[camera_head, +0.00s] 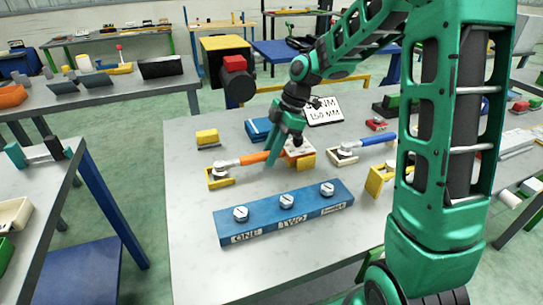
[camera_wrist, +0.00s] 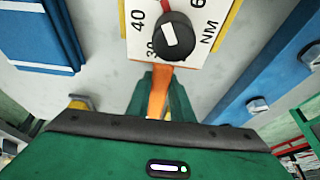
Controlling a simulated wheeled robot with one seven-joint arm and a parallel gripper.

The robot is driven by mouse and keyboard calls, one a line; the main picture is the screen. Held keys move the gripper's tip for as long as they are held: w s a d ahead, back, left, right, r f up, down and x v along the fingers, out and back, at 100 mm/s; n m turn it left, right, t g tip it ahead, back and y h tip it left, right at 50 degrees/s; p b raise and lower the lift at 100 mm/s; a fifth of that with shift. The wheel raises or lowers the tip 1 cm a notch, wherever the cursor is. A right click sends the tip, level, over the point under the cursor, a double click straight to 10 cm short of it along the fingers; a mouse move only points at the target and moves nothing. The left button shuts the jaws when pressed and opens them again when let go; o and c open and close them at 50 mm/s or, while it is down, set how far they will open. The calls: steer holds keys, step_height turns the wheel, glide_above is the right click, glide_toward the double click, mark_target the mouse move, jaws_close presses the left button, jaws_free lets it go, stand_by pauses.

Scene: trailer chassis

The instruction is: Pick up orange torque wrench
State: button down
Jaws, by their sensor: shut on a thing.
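The orange torque wrench (camera_head: 252,157) lies across the near left part of the grey table, its silver head (camera_head: 222,168) at a yellow holder and its right end near a white dial plate (camera_head: 299,147). My gripper (camera_head: 276,152) reaches down over the orange handle. In the wrist view the orange handle (camera_wrist: 157,93) runs between the green fingers (camera_wrist: 158,100), which are shut on it. The wrench's head is hidden there by my gripper's body. Whether the wrench is lifted off its holders I cannot tell.
A blue bar (camera_head: 285,211) with several bolts and labels lies in front of the wrench. A blue-handled wrench (camera_head: 376,140) lies to the right, on its own holder. A yellow block (camera_head: 207,137) and a blue book-like box (camera_head: 257,130) are behind. The table's front left is clear.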

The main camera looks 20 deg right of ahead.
mark_target(266, 153)
steer(key=shift+w, duration=0.1)
steer(key=shift+r, duration=0.6)
step_height(266, 153, up, 3)
steer(key=shift+f, duration=0.15)
steer(key=s+a+r, duration=0.7)
steer(key=s+a, duration=0.1)
steer(key=shift+s, duration=0.35)
stand_by(0.7)
